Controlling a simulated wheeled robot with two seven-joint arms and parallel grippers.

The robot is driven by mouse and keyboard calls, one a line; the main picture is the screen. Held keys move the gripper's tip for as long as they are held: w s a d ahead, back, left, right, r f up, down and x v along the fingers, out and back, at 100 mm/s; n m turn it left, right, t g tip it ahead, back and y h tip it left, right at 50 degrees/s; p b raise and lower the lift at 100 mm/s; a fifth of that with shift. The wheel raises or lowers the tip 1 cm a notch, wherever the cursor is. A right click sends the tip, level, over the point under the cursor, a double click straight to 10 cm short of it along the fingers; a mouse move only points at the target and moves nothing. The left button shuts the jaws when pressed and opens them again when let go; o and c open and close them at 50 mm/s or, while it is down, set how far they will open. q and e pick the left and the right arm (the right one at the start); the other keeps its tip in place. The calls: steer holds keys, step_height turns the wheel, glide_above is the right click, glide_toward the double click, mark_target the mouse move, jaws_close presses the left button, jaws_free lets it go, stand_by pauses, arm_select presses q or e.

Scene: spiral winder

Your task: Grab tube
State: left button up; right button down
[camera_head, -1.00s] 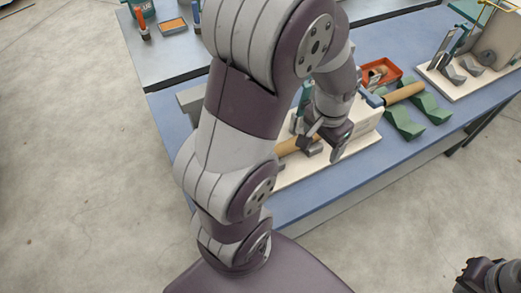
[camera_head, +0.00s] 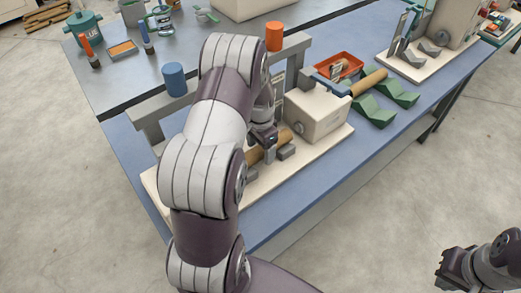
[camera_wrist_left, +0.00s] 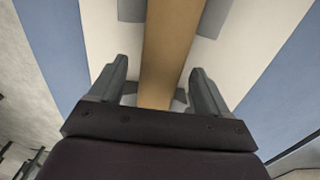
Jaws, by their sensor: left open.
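A brown tube (camera_head: 284,138) lies on grey supports on the pale base of the winder, left of a cream box. It also shows in the left wrist view (camera_wrist_left: 168,50), running lengthwise between my fingers. My left gripper (camera_head: 264,146) is over the tube, pointing down. In the left wrist view my left gripper (camera_wrist_left: 160,80) is open, one finger on each side of the tube. I cannot tell whether the fingers touch it. My arm hides the tube's left part in the head view. My right gripper (camera_head: 444,272) is at the lower right, away from the table; its jaws are unclear.
Another brown tube (camera_head: 370,81) lies on green V-shaped blocks (camera_head: 376,111) to the right. A red tray (camera_head: 339,66) is behind it. The cream box (camera_head: 317,113) stands close beside my left gripper. Blue (camera_head: 174,79) and orange (camera_head: 274,37) cylinders sit on the grey frame behind.

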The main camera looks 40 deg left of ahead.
arm_select(q)
steer(key=shift+f, duration=0.35)
steer(key=c, duration=1.1)
